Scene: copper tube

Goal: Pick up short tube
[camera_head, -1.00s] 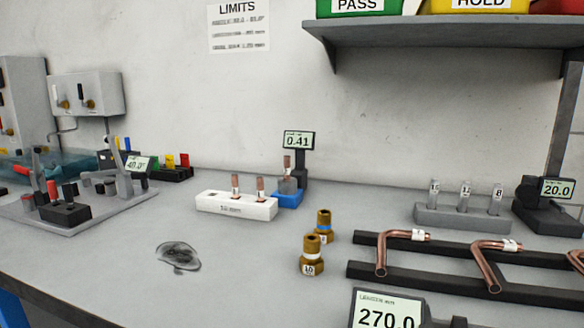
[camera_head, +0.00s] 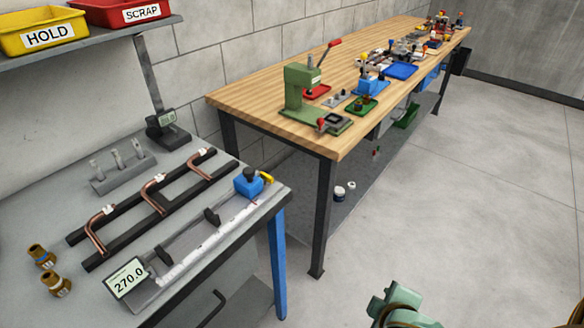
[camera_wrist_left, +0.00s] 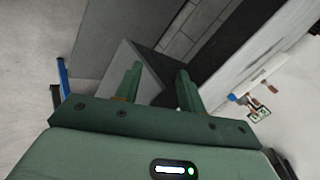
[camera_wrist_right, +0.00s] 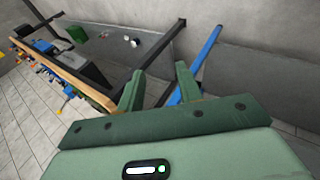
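Three bent copper tubes (camera_head: 153,195) lie across black rails (camera_head: 185,200) on the grey bench in the head view. I cannot tell that any of them is the short tube. The white block with upright copper pieces is out of the head view now. Small copper-coloured bits (camera_wrist_left: 271,88) at the right of the left wrist view are too small to identify. My left gripper (camera_wrist_left: 158,82) is open, with nothing between its fingers. My right gripper (camera_wrist_right: 158,82) is open and empty, away from the bench top. Neither gripper's fingers show in the head view.
Two brass fittings (camera_head: 57,284) stand at the bench's left. A length gauge (camera_head: 127,278) reading 270.0 lies along the front. A grey pin block (camera_head: 125,172) stands behind the rails. A wooden workbench (camera_head: 345,92) with tools stands beyond a gap. The floor (camera_head: 430,210) at right is open.

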